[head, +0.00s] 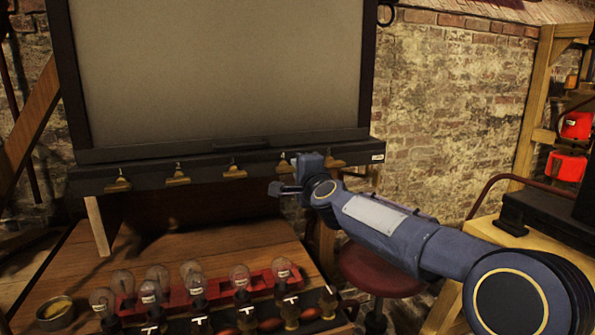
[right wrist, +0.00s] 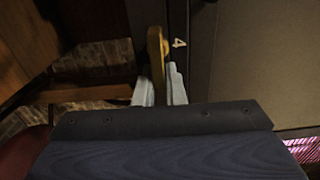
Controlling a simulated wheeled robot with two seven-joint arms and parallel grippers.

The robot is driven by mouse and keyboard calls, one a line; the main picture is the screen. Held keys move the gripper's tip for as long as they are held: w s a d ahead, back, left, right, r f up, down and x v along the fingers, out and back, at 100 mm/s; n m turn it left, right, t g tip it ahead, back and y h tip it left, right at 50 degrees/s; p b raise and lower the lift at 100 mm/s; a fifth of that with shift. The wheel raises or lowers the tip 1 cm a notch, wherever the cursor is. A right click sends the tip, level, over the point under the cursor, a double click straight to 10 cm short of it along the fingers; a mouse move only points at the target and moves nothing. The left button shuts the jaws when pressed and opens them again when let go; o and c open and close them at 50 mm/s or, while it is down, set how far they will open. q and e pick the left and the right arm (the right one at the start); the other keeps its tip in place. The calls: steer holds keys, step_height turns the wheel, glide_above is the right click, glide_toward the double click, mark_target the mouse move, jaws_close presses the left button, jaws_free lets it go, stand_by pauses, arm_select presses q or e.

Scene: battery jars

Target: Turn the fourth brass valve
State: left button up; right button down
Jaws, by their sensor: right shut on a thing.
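A row of brass valves runs along the dark ledge (head: 212,171) under the big grey panel in the head view. The first (head: 118,183), second (head: 178,177) and third (head: 235,171) show clear of my arm. The fourth brass valve (head: 283,160) is partly hidden by my right gripper (head: 280,188). In the right wrist view the fourth valve's handle (right wrist: 155,48) stands beside a white "4". The pale fingers of my right gripper (right wrist: 159,78) are shut on it from both sides. My left gripper is not in view.
Another brass valve (head: 335,161) sits just right of my right wrist. Below, the wooden table (head: 200,245) carries several glass bulbs, a red rack (head: 175,302) and a small round tin (head: 56,310). A red stool (head: 382,272) stands under my right forearm.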

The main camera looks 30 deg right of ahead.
stand_by(0.3)
steer(key=c, duration=1.5)
jaws_free()
steer(key=b+v, duration=0.1)
steer(key=v, duration=0.6)
steer(key=shift+s, duration=0.4)
steer(key=shift+a+f, duration=0.1)
